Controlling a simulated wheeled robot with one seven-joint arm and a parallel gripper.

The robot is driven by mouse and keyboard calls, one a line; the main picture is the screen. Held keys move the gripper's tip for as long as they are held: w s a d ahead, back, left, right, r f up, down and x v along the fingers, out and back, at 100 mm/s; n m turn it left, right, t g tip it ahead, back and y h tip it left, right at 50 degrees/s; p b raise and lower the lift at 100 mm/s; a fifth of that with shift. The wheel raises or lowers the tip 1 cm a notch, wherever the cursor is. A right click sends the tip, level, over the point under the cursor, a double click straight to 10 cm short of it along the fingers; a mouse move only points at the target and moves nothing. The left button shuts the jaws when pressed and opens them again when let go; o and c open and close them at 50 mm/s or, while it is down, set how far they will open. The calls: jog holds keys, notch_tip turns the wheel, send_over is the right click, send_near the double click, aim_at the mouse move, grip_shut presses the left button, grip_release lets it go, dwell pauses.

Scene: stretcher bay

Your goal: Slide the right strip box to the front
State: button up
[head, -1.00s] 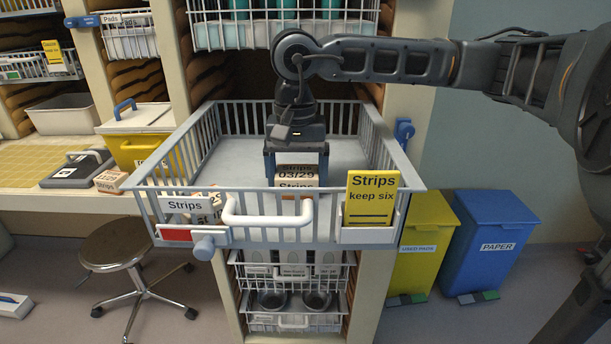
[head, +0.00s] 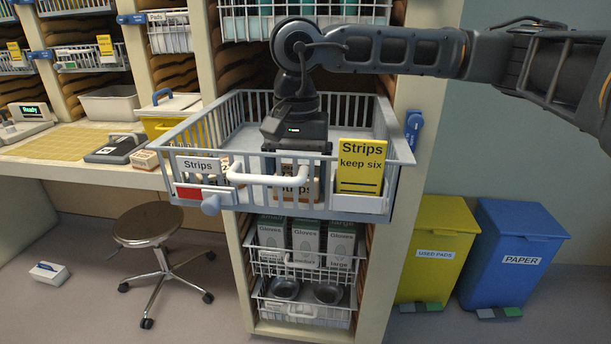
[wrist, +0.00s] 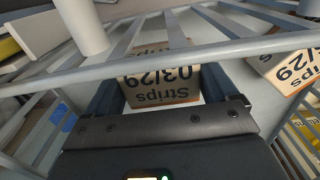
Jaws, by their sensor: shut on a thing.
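The right strip box (wrist: 165,82), cream with an orange edge and marked "Strips 03/29", sits between the fingers of my gripper (wrist: 168,95) in the wrist view. The fingers are shut on its sides. In the head view the held box (head: 296,188) shows through the front bars of the pulled-out wire basket (head: 240,205), below my gripper (head: 294,165). It is close behind the front wall; I cannot tell whether it touches. Another strip box (wrist: 290,68) stands apart, towards the basket's "Strips" label side. My fingertips are mostly hidden in the head view.
The basket floor behind is largely bare. A stool (head: 148,225) and two bins stand below.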

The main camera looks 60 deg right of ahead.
jog(key=o, duration=0.8)
jog(key=shift+r+b, duration=0.45)
jog(key=shift+r, duration=3.5)
